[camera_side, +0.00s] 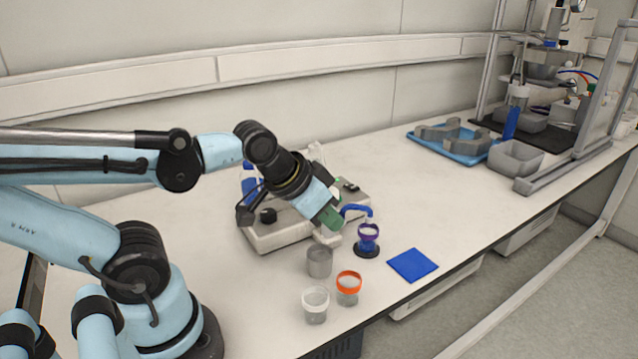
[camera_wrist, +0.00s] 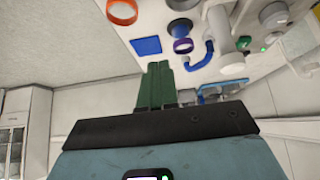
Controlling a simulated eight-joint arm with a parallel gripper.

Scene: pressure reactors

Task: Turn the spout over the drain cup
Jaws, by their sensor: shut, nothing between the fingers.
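The blue curved spout (camera_side: 356,209) comes off the white and grey apparatus, its free end turned down close to a cup with a purple rim (camera_side: 368,232) on a black base. I cannot tell which cup is the drain cup. In the wrist view the blue spout (camera_wrist: 207,52) bends beside the purple rim (camera_wrist: 183,46). My gripper (camera_side: 331,218) has green fingers, shut and empty, above the bench just left of the spout in the side view. In the wrist view the fingers (camera_wrist: 158,65) sit left of the spout, with no contact visible.
A grey metal cup (camera_side: 319,262), an orange-rimmed cup (camera_side: 348,288) and a white-rimmed cup (camera_side: 315,306) stand in front. A blue mat (camera_side: 412,265) lies near the bench edge. A blue tray (camera_side: 462,147) and grey bin (camera_side: 515,160) are farther back. The bench between is clear.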

